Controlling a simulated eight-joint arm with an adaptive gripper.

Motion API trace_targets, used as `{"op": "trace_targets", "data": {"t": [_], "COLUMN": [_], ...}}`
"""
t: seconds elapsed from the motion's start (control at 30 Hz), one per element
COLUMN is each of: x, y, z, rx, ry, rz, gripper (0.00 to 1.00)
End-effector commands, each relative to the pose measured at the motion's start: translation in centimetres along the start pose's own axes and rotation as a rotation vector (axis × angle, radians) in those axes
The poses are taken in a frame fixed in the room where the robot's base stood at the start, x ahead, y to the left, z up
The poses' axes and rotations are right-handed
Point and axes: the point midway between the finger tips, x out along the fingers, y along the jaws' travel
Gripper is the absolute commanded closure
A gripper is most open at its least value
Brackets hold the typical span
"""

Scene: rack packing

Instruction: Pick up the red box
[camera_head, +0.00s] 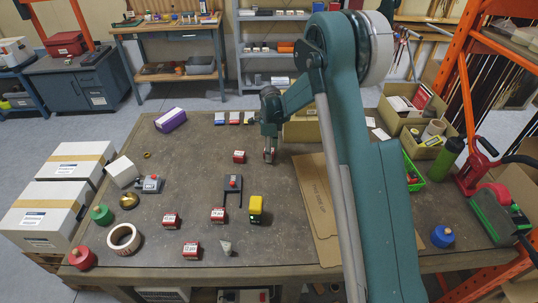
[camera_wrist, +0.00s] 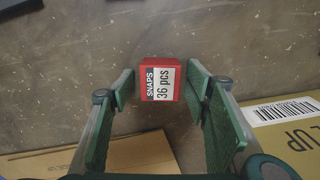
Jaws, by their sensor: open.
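My gripper (camera_head: 269,152) points down over the far middle of the workbench. In the wrist view its two green fingers (camera_wrist: 163,97) are open, one on each side of a small red box (camera_wrist: 157,79). The box has a black and white label reading "SNAPS 36 pcs". It appears centred between the fingertips, with a narrow gap at each side. Similar red boxes stand on the bench: one (camera_head: 239,157) just left of my gripper, and others (camera_head: 171,220), (camera_head: 218,215), (camera_head: 191,250) nearer the front.
Flat cardboard (camera_head: 312,205) lies right of my gripper, and a cardboard box (camera_head: 301,130) stands behind it. A black fork-shaped item (camera_head: 233,190) and a yellow item (camera_head: 256,207) stand nearer the front. A purple box (camera_head: 171,120) is at the far left.

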Motion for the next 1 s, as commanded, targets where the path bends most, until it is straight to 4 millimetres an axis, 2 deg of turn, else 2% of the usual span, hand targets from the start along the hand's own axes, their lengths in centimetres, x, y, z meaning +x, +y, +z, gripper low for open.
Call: {"op": "trace_targets", "data": {"t": [0.53,0.77,1.0], "x": [0.06,0.06,0.06], "y": [-0.02,-0.02,-0.02], "z": [0.01,0.01,0.01], "rx": [0.000,0.000,0.000], "ry": [0.000,0.000,0.000], "rz": [0.000,0.000,0.000], "gripper": [0.52,0.81,0.83]}}
